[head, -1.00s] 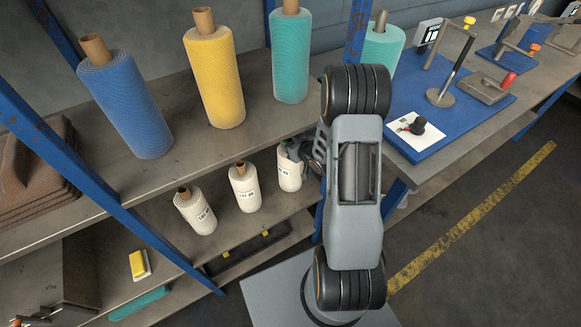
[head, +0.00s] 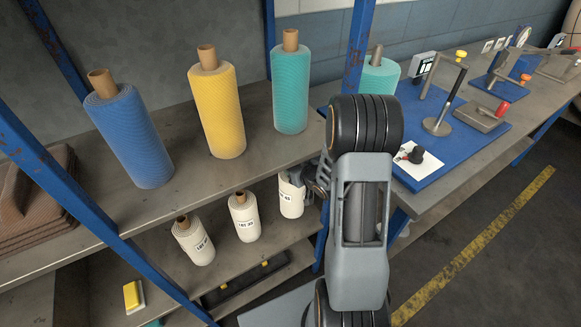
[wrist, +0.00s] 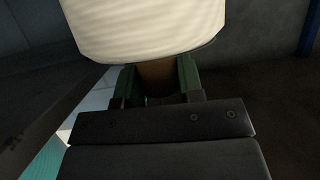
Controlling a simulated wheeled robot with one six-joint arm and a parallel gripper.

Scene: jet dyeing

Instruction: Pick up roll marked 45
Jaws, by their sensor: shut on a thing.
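Three white rolls with brown cores are at the lower shelf (head: 150,243) in the head view. The right white roll (head: 291,202) has a small label that seems to read LOT 45. My gripper (head: 298,179) is at its top and hides its core there. Whether the roll is clear of the shelf I cannot tell.
The middle white roll (head: 244,219) and left white roll (head: 193,242) stand close by. Blue (head: 130,135), yellow (head: 217,110) and teal (head: 290,90) rolls stand on the upper shelf. A blue rack post (head: 350,110) is close to my arm. A black tray (head: 235,290) lies below.

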